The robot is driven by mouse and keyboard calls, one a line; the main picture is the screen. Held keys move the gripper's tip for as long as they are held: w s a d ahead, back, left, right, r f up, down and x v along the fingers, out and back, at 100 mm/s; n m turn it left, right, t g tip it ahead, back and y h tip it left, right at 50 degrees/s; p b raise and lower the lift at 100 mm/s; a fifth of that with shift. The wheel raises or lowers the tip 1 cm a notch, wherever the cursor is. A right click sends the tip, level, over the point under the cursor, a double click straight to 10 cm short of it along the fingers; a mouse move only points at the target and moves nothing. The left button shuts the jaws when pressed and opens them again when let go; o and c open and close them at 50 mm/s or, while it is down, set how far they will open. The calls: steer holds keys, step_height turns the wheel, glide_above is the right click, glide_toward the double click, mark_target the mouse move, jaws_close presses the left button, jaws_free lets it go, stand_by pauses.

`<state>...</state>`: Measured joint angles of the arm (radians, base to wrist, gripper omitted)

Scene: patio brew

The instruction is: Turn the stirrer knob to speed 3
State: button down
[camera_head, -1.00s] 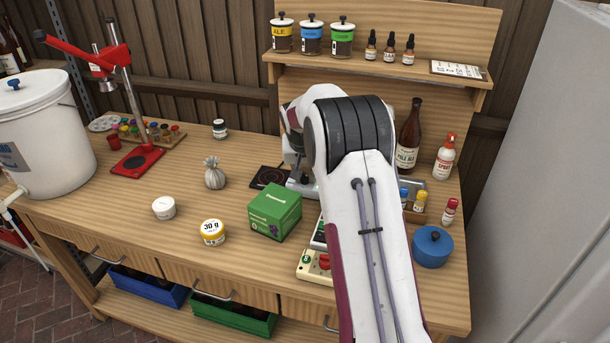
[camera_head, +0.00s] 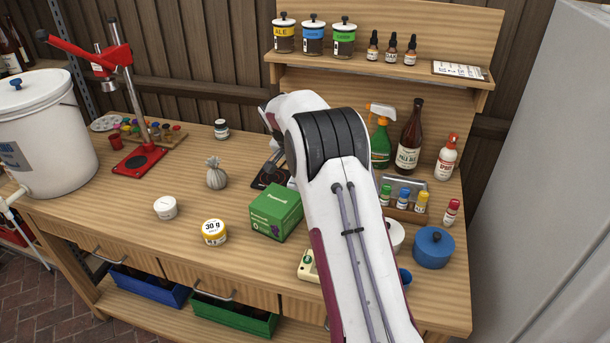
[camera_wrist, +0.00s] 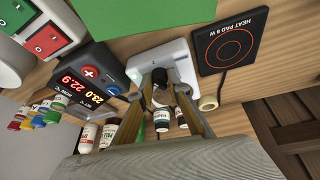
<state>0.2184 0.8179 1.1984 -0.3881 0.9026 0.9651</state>
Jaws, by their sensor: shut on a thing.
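The stirrer (camera_wrist: 181,62) is a white box in the wrist view, between the heat pad and the temperature controller. Its dark knob (camera_wrist: 160,96) is between the fingers of my gripper (camera_wrist: 163,88), which reach down onto it and are shut on it. The fingers cover part of the knob and the stirrer's face, so I cannot read the speed setting. In the head view my own arm hides the stirrer and most of my gripper.
The heat pad (camera_wrist: 228,44) lies right of the stirrer. The controller (camera_wrist: 75,86) with red digits and a switch box (camera_wrist: 44,38) are left. A green carton (camera_head: 275,212) stands close by. Bottles (camera_head: 410,140) and a blue pot (camera_head: 433,248) stand on the right.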

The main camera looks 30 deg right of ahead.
steer(key=shift+m, duration=0.3)
steer(key=c, duration=1.9)
jaws_free()
steer(key=shift+n, duration=0.8)
steer(key=shift+s+d+n+t+y, duration=0.15)
steer(key=shift+n+t+y, duration=0.35)
steer(key=shift+n, duration=0.9)
steer(key=shift+n+t+y, duration=0.3)
steer(key=shift+n+t, duration=0.2)
steer(key=shift+n, duration=0.6)
steer(key=shift+s+d+n+t+y, duration=0.1)
steer(key=shift+n+y, duration=0.35)
steer(key=shift+n, duration=0.75)
steer(key=shift+w+d+n+t+y, duration=0.1)
steer(key=shift+n+y, duration=0.3)
steer(key=shift+n, duration=0.8)
steer(key=shift+s+d+n+t+y, duration=0.1)
steer(key=shift+n+y, duration=0.35)
steer(key=shift+n, duration=0.75)
